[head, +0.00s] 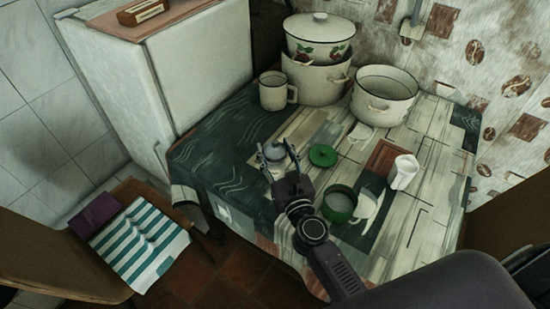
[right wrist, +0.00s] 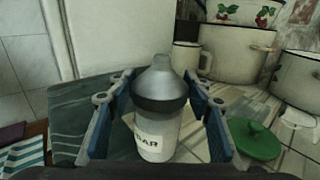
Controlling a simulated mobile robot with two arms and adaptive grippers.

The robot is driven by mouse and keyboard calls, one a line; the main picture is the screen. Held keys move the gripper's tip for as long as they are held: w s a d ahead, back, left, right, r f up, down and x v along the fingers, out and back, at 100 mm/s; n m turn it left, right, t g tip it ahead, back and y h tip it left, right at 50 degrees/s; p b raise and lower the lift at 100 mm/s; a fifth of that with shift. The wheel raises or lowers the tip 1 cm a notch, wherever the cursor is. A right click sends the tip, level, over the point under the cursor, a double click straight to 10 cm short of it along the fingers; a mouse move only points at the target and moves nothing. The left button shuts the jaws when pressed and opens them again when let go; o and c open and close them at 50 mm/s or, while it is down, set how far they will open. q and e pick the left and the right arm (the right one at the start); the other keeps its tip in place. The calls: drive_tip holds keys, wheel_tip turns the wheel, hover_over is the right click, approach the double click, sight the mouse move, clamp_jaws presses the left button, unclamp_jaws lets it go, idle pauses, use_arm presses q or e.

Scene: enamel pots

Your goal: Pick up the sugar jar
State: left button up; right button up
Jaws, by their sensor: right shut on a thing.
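The sugar jar (right wrist: 157,125) is a pale cylinder with a dark grey domed lid and a label whose letters are only partly readable. It stands upright between the two blue-padded fingers of my right gripper (right wrist: 160,100). My right gripper is shut on the jar. The jar's base is hidden, so I cannot tell whether it touches the table. My left gripper is not in view.
A green lid (head: 322,156) and a green pot (head: 339,204) are close right of the jar. A white mug (head: 272,92), stacked pots (head: 318,80) and a wide pot (head: 384,97) stand behind. The fridge (head: 200,70) borders the left.

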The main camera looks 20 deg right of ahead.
drive_tip(key=shift+r, duration=0.2)
drive_tip(key=shift+r+p, duration=0.55)
wheel_tip(320, 180, up, 9)
drive_tip(key=p, duration=0.7)
drive_tip(key=shift+r, duration=0.2)
wheel_tip(320, 180, up, 9)
drive_tip(key=p, duration=0.4)
drive_tip(key=shift+r, duration=0.15)
